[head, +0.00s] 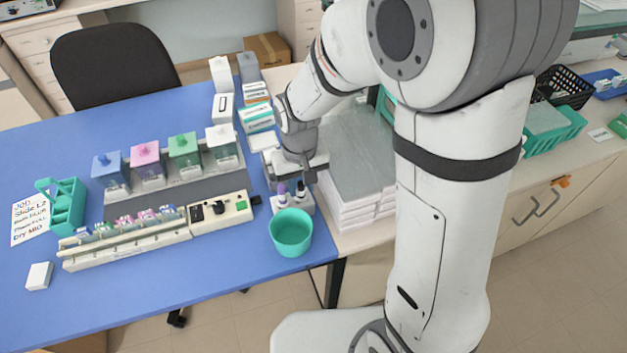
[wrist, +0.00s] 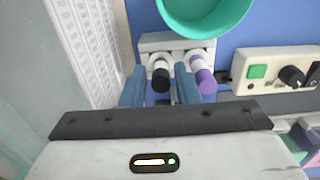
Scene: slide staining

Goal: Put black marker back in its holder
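The black marker (wrist: 160,77) stands in the pale marker holder (wrist: 178,42), its black end toward the wrist camera. The purple marker (wrist: 204,78) stands beside it in the same holder. My gripper (wrist: 160,88) is open, with one blue-grey finger on each side of the black marker. Gaps show between the fingers and the marker. The right finger lies between the two markers. In the head view my gripper (head: 296,172) is just above the holder (head: 291,204); the black marker (head: 300,186) and purple marker (head: 282,190) show below it, partly hidden.
A teal cup (head: 291,236) stands right in front of the holder. A stack of white boxes (head: 350,200) is close on the right. A staining device (head: 220,212) with knobs is at left, before several coloured-lid jars (head: 146,160). The blue table's front left is mostly clear.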

